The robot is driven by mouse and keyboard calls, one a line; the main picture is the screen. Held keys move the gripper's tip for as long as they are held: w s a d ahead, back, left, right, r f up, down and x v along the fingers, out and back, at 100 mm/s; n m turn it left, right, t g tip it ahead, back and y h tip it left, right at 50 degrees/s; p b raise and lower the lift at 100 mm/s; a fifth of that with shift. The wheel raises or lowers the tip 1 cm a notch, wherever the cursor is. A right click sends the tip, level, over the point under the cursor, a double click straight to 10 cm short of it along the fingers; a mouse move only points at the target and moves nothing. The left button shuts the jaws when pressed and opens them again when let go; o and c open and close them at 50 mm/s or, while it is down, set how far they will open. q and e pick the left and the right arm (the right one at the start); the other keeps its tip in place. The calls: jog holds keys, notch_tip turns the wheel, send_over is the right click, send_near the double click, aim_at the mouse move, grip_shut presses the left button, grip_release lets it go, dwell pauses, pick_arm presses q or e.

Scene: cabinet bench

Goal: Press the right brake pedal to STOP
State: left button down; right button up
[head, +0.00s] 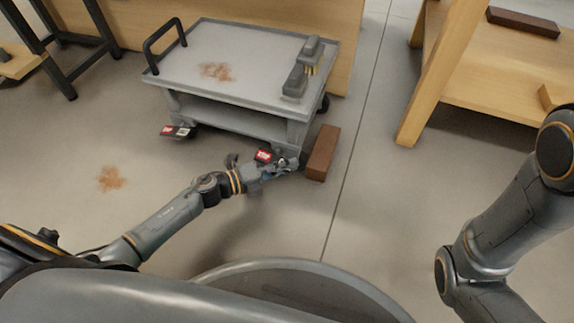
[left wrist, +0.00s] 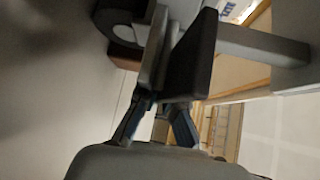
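A grey cart (head: 225,60) stands on the floor with two low brake pedals on its near side. The right brake pedal (head: 263,155) has a red and white label and is partly hidden by my left gripper. The left brake pedal (head: 178,131) also has a red and white label. My left gripper (head: 292,163) is low by the right pedal, at the cart's near right corner. In the left wrist view its fingers (left wrist: 174,52) lie close together with nothing seen between them. I cannot tell whether it touches the pedal. My right gripper is out of view.
A brown block (head: 322,153) lies on the floor just right of the left gripper. A dark caster wheel (left wrist: 120,22) shows beyond the fingers. A wooden bench (head: 480,75) stands at the right. The floor left of the cart is open, with a brown stain (head: 110,178).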

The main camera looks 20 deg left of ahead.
pick_arm(q)
jog(key=shift+r+n, duration=0.15)
jog(key=shift+n, duration=0.15)
jog(key=shift+r+n+t+h+p, duration=0.1)
jog(key=shift+n+t+h+p, duration=0.2)
jog(key=shift+h, duration=0.2)
jog(key=shift+r+n+t+h, duration=0.35)
jog(key=shift+n+t, duration=0.1)
jog(key=shift+n, duration=0.15)
jog(key=shift+r+n+t+h, duration=0.2)
jog(key=shift+n+t+h, duration=0.2)
jog(key=shift+n, duration=0.2)
jog(key=c, duration=1.5)
grip_release()
